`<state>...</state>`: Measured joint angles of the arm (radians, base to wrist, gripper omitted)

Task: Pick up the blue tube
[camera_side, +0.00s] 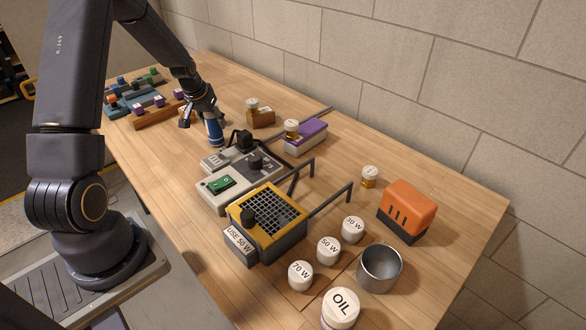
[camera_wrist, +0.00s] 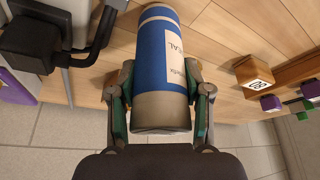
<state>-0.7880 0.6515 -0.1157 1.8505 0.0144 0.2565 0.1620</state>
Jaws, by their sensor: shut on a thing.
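The blue tube (camera_side: 214,131) is a short cylinder with a blue band, pale grey ends and a white label. In the side view it stands about upright below my gripper (camera_side: 204,112), near the grey control box. I cannot tell whether its lower end touches the table. In the wrist view the tube (camera_wrist: 160,62) lies between the two fingers of my gripper (camera_wrist: 160,92), which are shut on its sides. Part of the label's text is cut off by the tube's curve.
A grey control box (camera_side: 235,190) with a green switch and a black plug (camera_side: 243,139) stand close to the tube. A yellow-framed heater (camera_side: 268,215), white-capped jars and a metal cup (camera_side: 380,268) fill the front.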

